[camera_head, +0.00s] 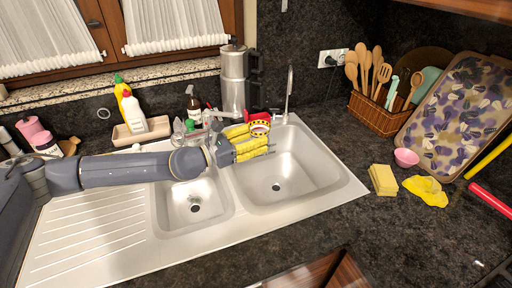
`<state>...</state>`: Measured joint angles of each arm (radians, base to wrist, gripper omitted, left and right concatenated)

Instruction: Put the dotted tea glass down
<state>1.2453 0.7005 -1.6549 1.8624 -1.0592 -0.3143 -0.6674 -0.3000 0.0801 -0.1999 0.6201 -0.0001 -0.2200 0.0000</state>
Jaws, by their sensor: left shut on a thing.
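The dotted tea glass (260,128) is small, with a pale rim and red and dark markings. It shows at the far end of my left gripper (255,139), above the divider and the left edge of the larger sink basin (300,172). My left gripper has yellow fingers and is shut on the glass. The fingers hide part of the glass, and its base is hard to make out. The glass appears held up rather than resting on a surface. My right gripper is not in view.
The smaller basin (194,205) and ribbed drainboard (90,235) lie left. A tap (288,92) and steel flask (233,80) stand behind. A yellow sponge (383,180), yellow cloth (427,191) and pink bowl (406,157) sit on the right counter. The front counter (390,245) is clear.

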